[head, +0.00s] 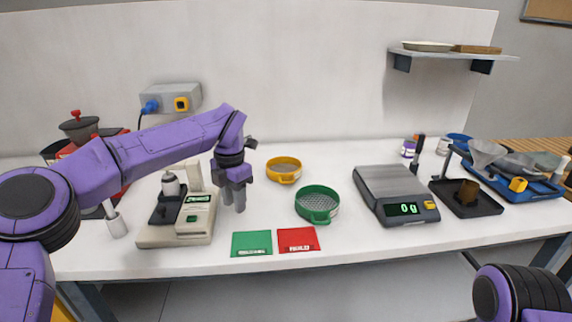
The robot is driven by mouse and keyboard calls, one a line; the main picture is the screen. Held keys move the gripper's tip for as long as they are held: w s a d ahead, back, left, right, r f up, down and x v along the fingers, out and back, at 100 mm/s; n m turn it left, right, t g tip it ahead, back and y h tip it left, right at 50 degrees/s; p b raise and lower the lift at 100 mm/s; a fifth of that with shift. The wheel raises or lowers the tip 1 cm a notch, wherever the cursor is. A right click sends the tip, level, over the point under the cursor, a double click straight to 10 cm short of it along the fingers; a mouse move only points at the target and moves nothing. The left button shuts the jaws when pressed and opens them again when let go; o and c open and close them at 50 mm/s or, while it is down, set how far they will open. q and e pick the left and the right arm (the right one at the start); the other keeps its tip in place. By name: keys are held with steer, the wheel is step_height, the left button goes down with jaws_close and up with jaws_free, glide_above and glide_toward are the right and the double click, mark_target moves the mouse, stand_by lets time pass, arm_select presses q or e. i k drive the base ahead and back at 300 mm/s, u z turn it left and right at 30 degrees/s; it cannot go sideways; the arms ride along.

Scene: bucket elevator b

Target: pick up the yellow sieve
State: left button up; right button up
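The yellow sieve (284,170) lies flat on the white table, behind and a little left of the green sieve (317,204). My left gripper (234,198) points down over the table, to the left of the yellow sieve and apart from it. Its two grey fingers look slightly spread with nothing seen between them, though the gap is small in this view. My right arm shows only as a part at the bottom right; its gripper is out of view.
A beige device (180,222) stands close left of my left gripper. A green card (251,244) and a red card (298,240) lie at the front edge. A scale (395,194) reading 0 g stands right. Blue and black trays (468,204) are farther right.

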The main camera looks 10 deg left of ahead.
mark_target(284, 170)
steer(key=i, duration=1.25)
